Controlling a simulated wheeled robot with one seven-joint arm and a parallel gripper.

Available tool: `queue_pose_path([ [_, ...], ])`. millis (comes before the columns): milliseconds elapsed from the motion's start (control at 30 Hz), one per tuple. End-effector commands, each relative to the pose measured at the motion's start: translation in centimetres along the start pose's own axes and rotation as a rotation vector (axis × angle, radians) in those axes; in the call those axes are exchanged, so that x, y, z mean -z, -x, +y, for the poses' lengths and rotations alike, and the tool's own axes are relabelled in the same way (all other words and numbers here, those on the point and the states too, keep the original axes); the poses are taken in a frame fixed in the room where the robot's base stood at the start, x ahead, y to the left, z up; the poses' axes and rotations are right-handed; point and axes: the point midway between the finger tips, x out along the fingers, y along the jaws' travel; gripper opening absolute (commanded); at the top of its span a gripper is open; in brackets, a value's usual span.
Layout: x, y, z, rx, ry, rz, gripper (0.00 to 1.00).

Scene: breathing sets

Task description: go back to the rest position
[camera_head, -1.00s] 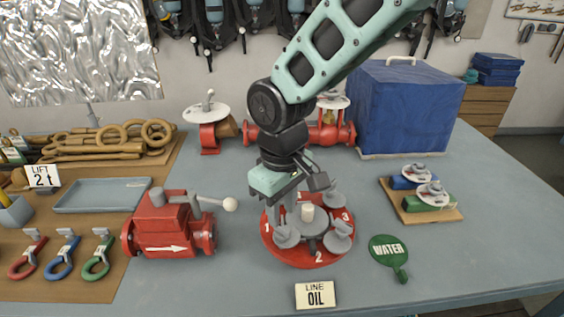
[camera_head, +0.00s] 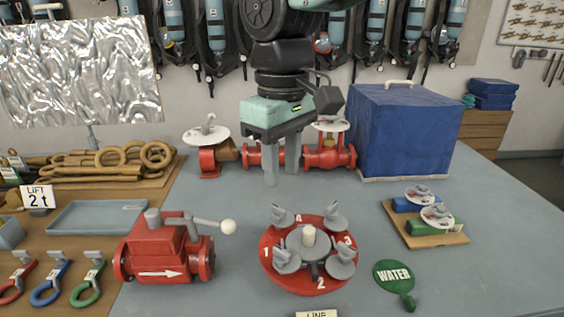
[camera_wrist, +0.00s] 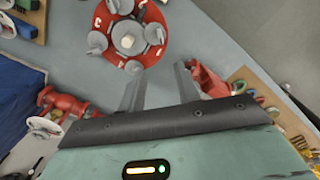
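My gripper (camera_head: 281,169) is raised above the back middle of the table (camera_head: 210,200), in front of the red pipe valves. Its two fingers point down and stand apart with nothing between them. In the wrist view the spread fingers (camera_wrist: 154,90) also show empty. The red round plate (camera_head: 270,275) with numbered places and several grey fittings lies on the table in front of my gripper, apart from it. The plate also shows at the top of the wrist view (camera_wrist: 104,18).
A red valve body (camera_head: 160,255) with a lever stands at the left front. A blue covered box (camera_head: 405,130) stands at the back right. Behind my gripper is a red pipe valve (camera_head: 335,157). A green WATER tag (camera_head: 393,272) lies at the right front.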

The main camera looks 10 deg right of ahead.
Motion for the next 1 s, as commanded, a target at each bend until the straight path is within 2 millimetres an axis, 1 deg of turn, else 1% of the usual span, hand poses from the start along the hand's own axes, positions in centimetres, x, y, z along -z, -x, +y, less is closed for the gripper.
queue_pose_path([
  [133, -0.3, -0.3, -0.1, 0.003, 0.0, -0.001, 0.33],
  [167, -0.7, -0.6, -0.3, 0.005, -0.001, -0.001, 0.33],
  [267, -2.6, -2.1, -1.1, 0.02, -0.006, 0.004, 0.33],
  [367, -6.0, -4.6, -2.4, 0.039, -0.018, 0.01, 0.33],
  [400, -7.6, -5.8, -2.9, 0.044, -0.024, 0.013, 0.33],
  [467, -9.9, -7.4, -3.6, 0.051, -0.037, 0.019, 0.33],
  [500, -11.5, -8.5, -4.0, 0.052, -0.046, 0.021, 0.33],
  [600, -15.0, -10.8, -4.7, 0.051, -0.068, 0.028, 0.33],
  [700, -17.6, -12.5, -5.0, 0.047, -0.086, 0.031, 0.33],
  [800, -19.1, -13.4, -5.1, 0.042, -0.096, 0.032, 0.33],
  [900, -19.6, -13.7, -5.2, 0.041, -0.101, 0.035, 0.33],
  [1000, -19.6, -13.7, -5.2, 0.041, -0.101, 0.034, 0.33],
])
